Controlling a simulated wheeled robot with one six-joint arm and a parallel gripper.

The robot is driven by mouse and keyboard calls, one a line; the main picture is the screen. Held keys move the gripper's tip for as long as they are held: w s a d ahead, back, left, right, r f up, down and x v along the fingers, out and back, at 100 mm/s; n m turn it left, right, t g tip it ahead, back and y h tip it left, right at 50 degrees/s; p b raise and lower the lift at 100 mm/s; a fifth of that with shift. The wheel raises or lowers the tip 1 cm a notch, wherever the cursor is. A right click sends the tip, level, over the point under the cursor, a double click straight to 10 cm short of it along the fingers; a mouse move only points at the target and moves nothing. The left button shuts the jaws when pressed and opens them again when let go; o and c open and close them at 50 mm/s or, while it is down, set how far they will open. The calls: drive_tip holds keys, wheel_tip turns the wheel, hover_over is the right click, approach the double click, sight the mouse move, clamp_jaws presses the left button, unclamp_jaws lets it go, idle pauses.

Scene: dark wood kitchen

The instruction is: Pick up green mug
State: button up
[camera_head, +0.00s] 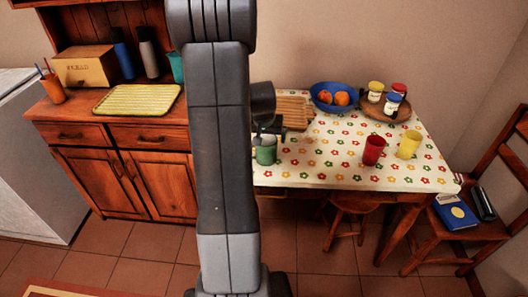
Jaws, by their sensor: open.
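The green mug (266,152) stands upright near the left end of the table, just right of my arm. My gripper (268,134) is directly above the mug, close to its rim. It is open, and the fingers are small and partly dark in this view. I cannot tell whether they touch the mug. My arm's upright links cover the table's left edge and part of the space beside the mug.
The flowered table (320,165) holds a wooden board (293,112) behind the mug, a blue fruit bowl (325,105), a round tray (373,109) with jars, a red cup (374,150) and a yellow cup (409,144). A teal cup (177,67) stands on the left cabinet.

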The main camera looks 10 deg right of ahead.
sight(266, 142)
drive_tip(key=shift+x, duration=2.25)
drive_tip(key=shift+d, duration=0.1)
drive_tip(key=shift+s, duration=0.1)
drive_tip(key=shift+c, duration=0.2)
